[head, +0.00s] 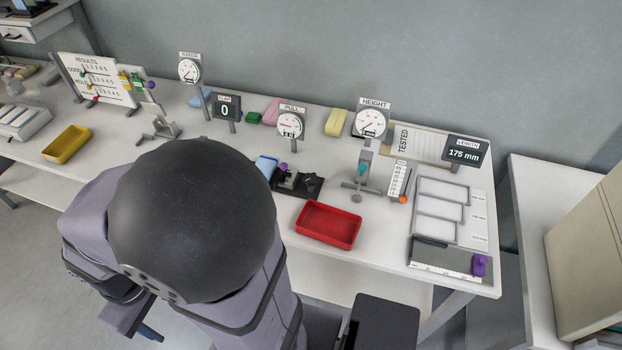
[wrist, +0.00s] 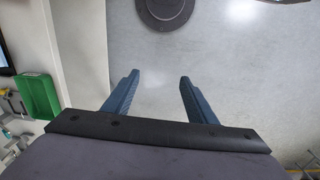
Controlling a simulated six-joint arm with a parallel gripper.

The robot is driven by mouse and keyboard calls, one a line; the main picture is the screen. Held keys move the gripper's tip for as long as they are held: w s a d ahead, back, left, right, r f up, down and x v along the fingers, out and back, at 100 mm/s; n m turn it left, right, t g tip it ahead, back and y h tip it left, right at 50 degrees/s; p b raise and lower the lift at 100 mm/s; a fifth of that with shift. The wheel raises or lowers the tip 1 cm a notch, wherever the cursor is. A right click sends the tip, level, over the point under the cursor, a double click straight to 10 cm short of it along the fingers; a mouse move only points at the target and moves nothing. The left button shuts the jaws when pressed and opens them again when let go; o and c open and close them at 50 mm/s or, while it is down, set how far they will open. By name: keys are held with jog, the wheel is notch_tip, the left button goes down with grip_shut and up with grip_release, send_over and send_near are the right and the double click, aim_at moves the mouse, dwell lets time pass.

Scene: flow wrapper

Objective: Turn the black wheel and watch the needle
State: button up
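No black wheel can be told for certain. In the head view a dark fixture (head: 283,189) on the bench has a small black part (head: 312,184) at its right end, too small to identify. Dials with needles stand behind: PULL (head: 290,125), HEIGHT (head: 371,123), and one at the back left (head: 189,71) with a label too small to read. My gripper (wrist: 155,80) is open and empty in the wrist view, its two blue fingers apart over a pale grey surface. A dark round disc (wrist: 165,10) lies beyond the fingertips; I cannot tell what it is.
My arm hides the bench's front middle. A red tray (head: 328,224), a yellow tray (head: 67,144) and a sectioned board (head: 440,212) stand on the bench. A LENGTH display (head: 464,151) reads 175 mm. A green bin (wrist: 39,96) shows at left in the wrist view.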

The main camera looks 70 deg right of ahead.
aim_at(311, 178)
jog(key=s+d+f+m+b, duration=0.2)
jog(key=s+d+m, duration=0.3)
jog(key=d, duration=0.7)
jog(key=s+d+f+m+b, duration=0.3)
jog(key=s+d+f+m, duration=0.2)
jog(key=d, duration=0.8)
jog(key=s+d+f+m+h+b, duration=0.1)
jog(key=s+d+f+m+b, duration=0.2)
jog(key=d, duration=1)
jog(key=shift+s+f+m, duration=0.4)
jog(key=shift+s+m, duration=0.25)
jog(key=shift+s, duration=0.05)
jog(key=shift+s+f+m, duration=0.35)
jog(key=shift+s+m, duration=0.3)
jog(key=w+d+r+h, duration=0.2)
jog(key=d+r, duration=0.4)
jog(key=d, duration=0.4)
jog(key=shift+d+m+t+h, duration=0.3)
jog(key=shift+d+h, duration=0.05)
jog(key=shift+h, duration=0.45)
jog(key=shift+f, duration=0.15)
jog(key=shift+p+x, duration=1.05)
jog(key=shift+x, duration=2.5)
